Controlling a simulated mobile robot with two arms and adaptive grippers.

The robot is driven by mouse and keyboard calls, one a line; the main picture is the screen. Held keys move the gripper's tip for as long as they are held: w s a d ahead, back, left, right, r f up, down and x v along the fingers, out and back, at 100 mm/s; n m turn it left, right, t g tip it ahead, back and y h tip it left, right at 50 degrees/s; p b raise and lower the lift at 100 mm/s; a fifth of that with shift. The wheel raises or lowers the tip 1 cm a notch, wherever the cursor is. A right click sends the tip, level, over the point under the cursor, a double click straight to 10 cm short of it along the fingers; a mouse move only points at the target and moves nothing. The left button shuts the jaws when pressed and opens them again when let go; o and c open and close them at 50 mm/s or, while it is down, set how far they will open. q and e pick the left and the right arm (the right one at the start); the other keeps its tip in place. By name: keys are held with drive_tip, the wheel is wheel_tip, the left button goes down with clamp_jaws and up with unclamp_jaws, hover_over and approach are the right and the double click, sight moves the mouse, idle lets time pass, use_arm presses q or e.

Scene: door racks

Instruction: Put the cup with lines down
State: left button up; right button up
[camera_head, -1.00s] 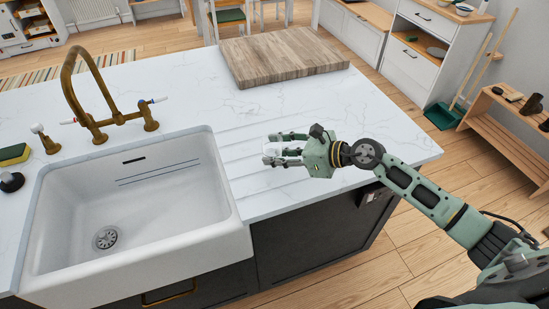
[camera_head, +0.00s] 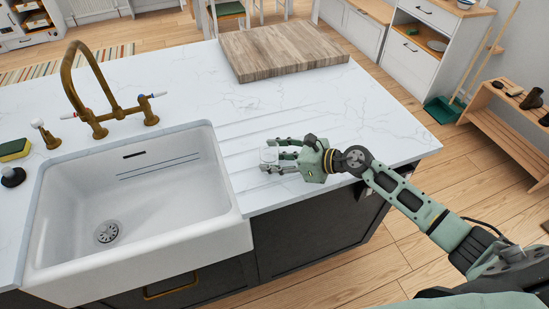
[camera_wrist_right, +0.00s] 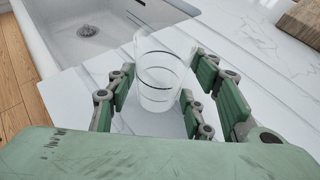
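The cup with lines is a clear glass with dark rings around it. In the right wrist view the cup (camera_wrist_right: 158,80) stands upright between my right gripper's (camera_wrist_right: 160,92) fingers, with a narrow gap visible at the sides. In the head view the small, faint cup (camera_head: 269,156) is at the fingertips of my right gripper (camera_head: 272,155), over the white counter (camera_head: 330,110) right of the sink. The right gripper looks open around the cup. Its base seems to be on the counter, though contact is hard to judge. My left gripper is not in view.
A white sink (camera_head: 130,245) with a brass tap (camera_head: 95,95) lies to the left. A wooden board (camera_head: 283,50) lies at the counter's back. A sponge (camera_head: 14,149) is at the far left. The counter between board and gripper is clear.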

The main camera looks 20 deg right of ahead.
drive_tip(key=shift+o, duration=0.6)
drive_tip(key=shift+r, duration=0.2)
drive_tip(key=shift+s+d, duration=0.2)
drive_tip(key=shift+d, duration=0.05)
drive_tip(key=b+v, duration=0.3)
drive_tip(key=v, duration=0.6)
drive_tip(key=shift+s+d, duration=0.25)
drive_tip(key=shift+d, duration=0.1)
drive_tip(key=shift+s+d+r, duration=0.45)
drive_tip(key=shift+s+r, duration=0.05)
drive_tip(key=shift+r, duration=0.1)
